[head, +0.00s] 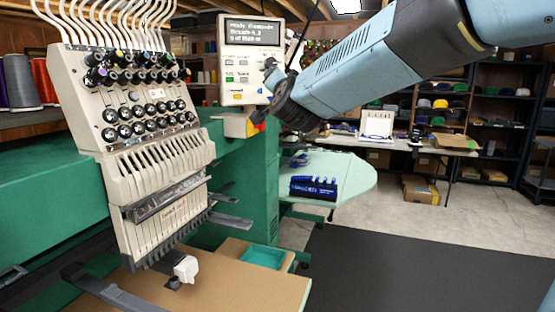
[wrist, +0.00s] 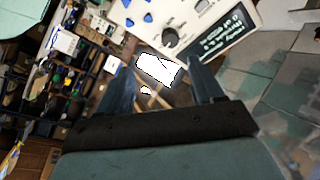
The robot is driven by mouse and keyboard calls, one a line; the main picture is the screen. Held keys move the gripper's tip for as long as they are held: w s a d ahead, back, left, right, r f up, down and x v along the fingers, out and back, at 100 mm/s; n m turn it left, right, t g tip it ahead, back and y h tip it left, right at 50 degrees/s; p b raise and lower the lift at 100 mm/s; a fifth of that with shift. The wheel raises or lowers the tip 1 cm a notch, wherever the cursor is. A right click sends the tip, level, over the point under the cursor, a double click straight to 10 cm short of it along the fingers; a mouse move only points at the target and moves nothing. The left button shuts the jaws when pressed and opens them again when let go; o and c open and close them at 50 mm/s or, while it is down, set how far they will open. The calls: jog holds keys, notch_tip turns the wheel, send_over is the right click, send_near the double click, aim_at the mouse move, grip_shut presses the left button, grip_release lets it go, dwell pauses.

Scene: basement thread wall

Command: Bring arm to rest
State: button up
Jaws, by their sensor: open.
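My arm (head: 370,65) reaches in from the upper right in the head view. Its dark end is beside the control panel (head: 250,58) of the embroidery machine (head: 150,120). My gripper (wrist: 160,64) shows in the wrist view with its two dark fingers spread apart and nothing between them. The control panel (wrist: 185,25) also shows beyond the fingertips, with its screen, a dark knob and blue buttons. A gap between fingers and panel cannot be judged. In the head view the fingers are hard to make out.
A pale green table (head: 345,180) holds a blue-and-black item (head: 313,188). The tan machine table (head: 225,280) has a teal tray (head: 263,257) by its edge. Shelves (head: 490,100) with caps stand at the back right. A dark floor mat (head: 400,265) lies clear at the lower right.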

jog(key=s+d+f+n+g+h, duration=0.1)
jog(key=s+d+f+n+g, duration=0.2)
jog(key=s+d+f+g, duration=0.4)
jog(key=s+d+f+n+g+h, duration=0.2)
jog(key=s+d+f+g, duration=0.5)
jog(key=s+d+f, duration=0.9)
jog(key=s+n, duration=0.1)
jog(key=s, duration=0.6)
jog(key=shift+s, duration=0.3)
